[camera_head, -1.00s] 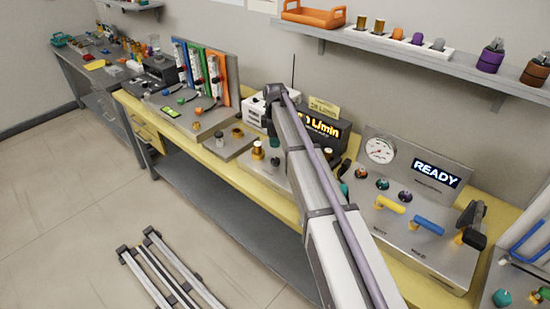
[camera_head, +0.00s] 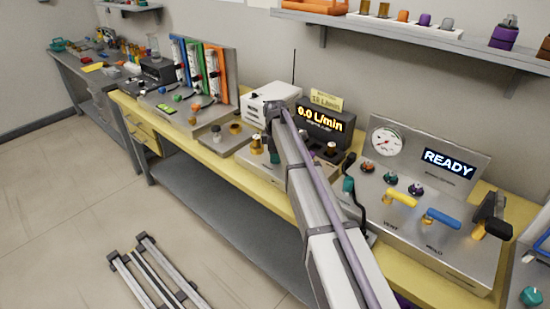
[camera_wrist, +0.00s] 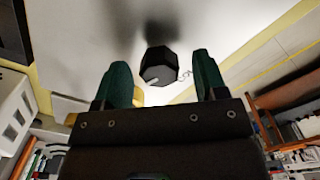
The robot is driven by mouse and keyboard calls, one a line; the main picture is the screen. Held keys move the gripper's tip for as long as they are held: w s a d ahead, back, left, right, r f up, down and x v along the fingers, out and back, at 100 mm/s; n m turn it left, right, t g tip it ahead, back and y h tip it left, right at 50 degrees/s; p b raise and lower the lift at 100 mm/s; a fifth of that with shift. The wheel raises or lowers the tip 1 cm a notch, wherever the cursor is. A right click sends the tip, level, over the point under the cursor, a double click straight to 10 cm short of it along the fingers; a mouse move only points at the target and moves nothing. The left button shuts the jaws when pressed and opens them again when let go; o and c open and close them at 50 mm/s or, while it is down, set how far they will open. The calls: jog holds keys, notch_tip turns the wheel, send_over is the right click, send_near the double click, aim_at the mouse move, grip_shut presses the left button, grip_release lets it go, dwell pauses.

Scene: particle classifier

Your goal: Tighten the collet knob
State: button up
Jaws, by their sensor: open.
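In the wrist view, a dark faceted knob (camera_wrist: 159,66) stands out from a pale panel (camera_wrist: 110,25), beyond and between the two dark green fingertips of my gripper (camera_wrist: 160,85). I cannot tell for certain that it is the collet knob. The fingers are spread apart, with no visible contact on the knob. A small pale pin or wire shows by the knob. In the head view, my arm crosses the middle of the bench and hides part of it; I cannot make out the fingertips there clearly.
In the head view, a panel with a gauge (camera_head: 387,142), a READY display (camera_head: 450,163), a yellow lever (camera_head: 399,197) and a blue lever (camera_head: 443,217) stands right of my arm. A flow display (camera_head: 320,118) is behind it. A shelf (camera_head: 430,38) hangs above. The floor at left is mostly open.

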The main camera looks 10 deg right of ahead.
jog(key=shift+c, duration=0.3)
jog(key=c, duration=0.9)
